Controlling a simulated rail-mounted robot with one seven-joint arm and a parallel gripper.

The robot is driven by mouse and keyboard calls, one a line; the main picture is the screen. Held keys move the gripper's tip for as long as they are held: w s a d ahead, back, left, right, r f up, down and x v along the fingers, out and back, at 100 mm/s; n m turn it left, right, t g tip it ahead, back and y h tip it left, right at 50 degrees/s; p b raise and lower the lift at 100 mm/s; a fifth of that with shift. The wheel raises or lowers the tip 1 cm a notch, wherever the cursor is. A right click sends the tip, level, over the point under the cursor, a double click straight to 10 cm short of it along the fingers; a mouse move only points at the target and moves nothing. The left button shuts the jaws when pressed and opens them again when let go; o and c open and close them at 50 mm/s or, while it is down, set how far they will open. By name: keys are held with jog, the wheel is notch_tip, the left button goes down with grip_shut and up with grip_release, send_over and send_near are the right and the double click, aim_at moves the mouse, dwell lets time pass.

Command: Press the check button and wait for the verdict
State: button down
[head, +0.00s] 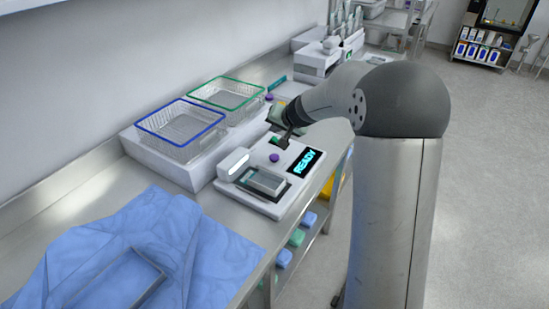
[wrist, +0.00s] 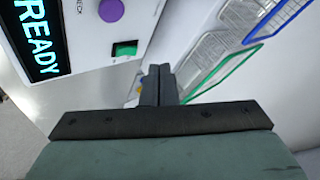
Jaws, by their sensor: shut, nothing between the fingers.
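A white test device (head: 250,198) sits on the steel counter, with a lit display (head: 304,162) reading READY. Its round purple button (head: 274,158) is on the top face. In the wrist view the purple button (wrist: 111,10) is cut by the top edge, with partly readable lettering beside it. A green rocker switch (wrist: 125,48) lies between it and my gripper. My gripper (wrist: 160,72) is shut and empty, with its fingertips near the switch end of the device and apart from the purple button. In the head view my gripper (head: 283,141) is small, just beyond the button.
A blue-rimmed basket (head: 181,116) and a green-rimmed basket (head: 228,80) stand on a white block left of the device. Blue cloth (head: 120,245) with a tray frame covers the near counter. Another white machine (head: 320,60) stands farther back. The floor at right is clear.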

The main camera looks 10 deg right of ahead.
aim_at(276, 158)
notch_tip(276, 158, down, 7)
jog(key=b, duration=0.5)
jog(key=shift+f, duration=0.15)
jog(key=shift+f+b, duration=0.3)
jog(key=shift+b, duration=0.35)
jog(key=shift+f, duration=0.1)
dwell(1.0)
jog(key=shift+f+b, duration=0.3)
jog(key=shift+b, duration=0.4)
jog(key=shift+f+b, duration=0.55)
jog(key=shift+b, duration=0.1)
dwell(0.5)
jog(key=shift+r, duration=0.15)
jog(key=shift+r+p, duration=0.55)
jog(key=shift+r, duration=0.25)
